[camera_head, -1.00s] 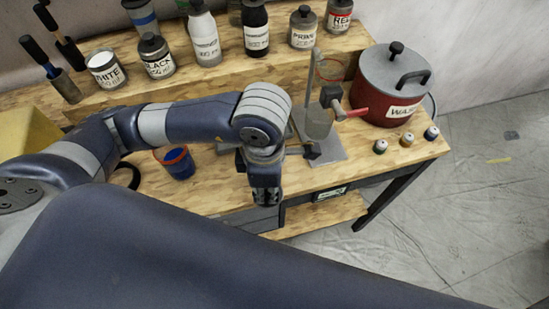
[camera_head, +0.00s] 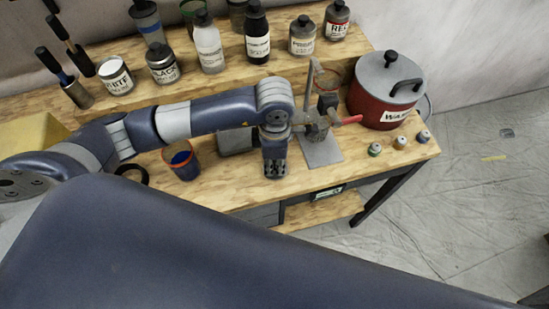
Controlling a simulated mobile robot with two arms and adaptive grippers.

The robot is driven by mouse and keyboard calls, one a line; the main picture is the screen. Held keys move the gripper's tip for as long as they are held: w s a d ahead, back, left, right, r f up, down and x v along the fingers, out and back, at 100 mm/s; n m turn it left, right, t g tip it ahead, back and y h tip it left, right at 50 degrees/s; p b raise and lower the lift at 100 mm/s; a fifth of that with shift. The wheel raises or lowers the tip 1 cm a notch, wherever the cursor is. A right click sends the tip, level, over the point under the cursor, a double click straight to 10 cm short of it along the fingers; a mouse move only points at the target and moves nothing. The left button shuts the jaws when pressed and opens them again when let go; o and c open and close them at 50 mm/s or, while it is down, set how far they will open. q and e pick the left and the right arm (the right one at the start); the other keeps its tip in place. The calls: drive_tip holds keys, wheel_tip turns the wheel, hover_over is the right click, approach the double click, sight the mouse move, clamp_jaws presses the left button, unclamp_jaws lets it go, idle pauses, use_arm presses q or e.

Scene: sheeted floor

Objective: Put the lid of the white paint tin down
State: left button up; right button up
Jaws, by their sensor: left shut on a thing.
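The white paint tin (camera_head: 116,76) stands on the raised back shelf at the left. Its top shows white, with no knobbed lid on it like the one on the black paint tin (camera_head: 162,63). My left gripper (camera_head: 275,170) points down over the front part of the wooden bench, between a blue cup and a metal stand. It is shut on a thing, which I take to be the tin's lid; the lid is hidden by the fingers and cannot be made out. My right gripper is not in view.
The blue cup (camera_head: 183,161) is left of the gripper, and the stand's base (camera_head: 322,152) is close on its right. A red pot (camera_head: 375,108) and several small capped jars (camera_head: 400,142) are further right. Bare wood (camera_head: 225,192) lies near the front edge.

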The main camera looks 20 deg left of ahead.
sight(275, 164)
use_arm(q)
drive_tip(key=shift+f, duration=0.15)
drive_tip(key=o, duration=0.8)
drive_tip(key=shift+o, duration=0.2)
drive_tip(key=shift+r, duration=0.3)
wheel_tip(275, 164, up, 12)
drive_tip(key=b, duration=0.3)
drive_tip(key=shift+f, duration=0.15)
